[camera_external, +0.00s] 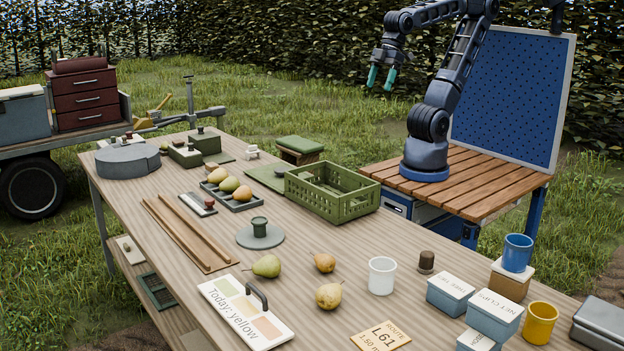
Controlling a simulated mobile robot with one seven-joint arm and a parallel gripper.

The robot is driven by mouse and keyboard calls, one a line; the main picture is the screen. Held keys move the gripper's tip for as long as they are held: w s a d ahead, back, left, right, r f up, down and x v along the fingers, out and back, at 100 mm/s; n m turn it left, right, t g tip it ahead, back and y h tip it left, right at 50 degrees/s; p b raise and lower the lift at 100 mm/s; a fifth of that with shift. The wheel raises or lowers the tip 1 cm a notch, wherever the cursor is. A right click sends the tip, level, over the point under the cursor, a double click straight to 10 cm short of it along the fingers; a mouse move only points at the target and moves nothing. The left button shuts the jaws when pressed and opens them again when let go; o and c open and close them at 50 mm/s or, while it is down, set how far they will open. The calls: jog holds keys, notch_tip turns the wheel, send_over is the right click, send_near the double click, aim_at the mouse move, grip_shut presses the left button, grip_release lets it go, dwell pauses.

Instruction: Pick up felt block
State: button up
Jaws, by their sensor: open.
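I cannot tell for certain which thing is the felt block. A brown block with a green, soft-looking top (300,146) sits at the table's far edge, behind the green crate, and may be it. Dark green boxes (205,142) stand farther left, and a small dark brown cylinder (426,261) stands near the white cup. My gripper (381,78) is open and empty, with its teal fingertips pointing down. It hangs high in the air beyond the table, up and to the right of the green-topped block, touching nothing.
The green slatted crate (331,199) stands near the green-topped block. A grey tray of pears (233,201), loose pears (267,266), a white cup (382,276) and boxes (493,312) occupy the wooden table (330,243). A blue perforated panel (512,95) stands behind my arm.

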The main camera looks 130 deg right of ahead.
jog(key=w+d+f+m+g+h, duration=0.1)
jog(key=w+d+m, duration=0.3)
jog(key=w+d, duration=0.6)
jog(key=w+d+f+m, duration=0.1)
jog(key=w+d+m, duration=0.2)
jog(key=w+d, duration=0.75)
jog(key=m+g+h, duration=0.3)
jog(key=m+h, duration=0.1)
jog(key=m, duration=0.5)
send_near(212, 164)
jog(key=f, duration=0.1)
jog(key=x, duration=0.5)
jog(key=shift+w+a, duration=0.2)
jog(key=shift+a, duration=0.05)
jog(key=shift+y, duration=0.3)
jog(key=shift+d+x, duration=0.15)
jog(key=shift+x, duration=1.2)
jog(key=shift+d+x, duration=0.2)
jog(key=shift+x, duration=1.15)
jog(key=shift+s+r, duration=0.15)
jog(key=shift+s, duration=0.05)
jog(key=c, duration=1.1)
jog(key=shift+r, duration=0.15)
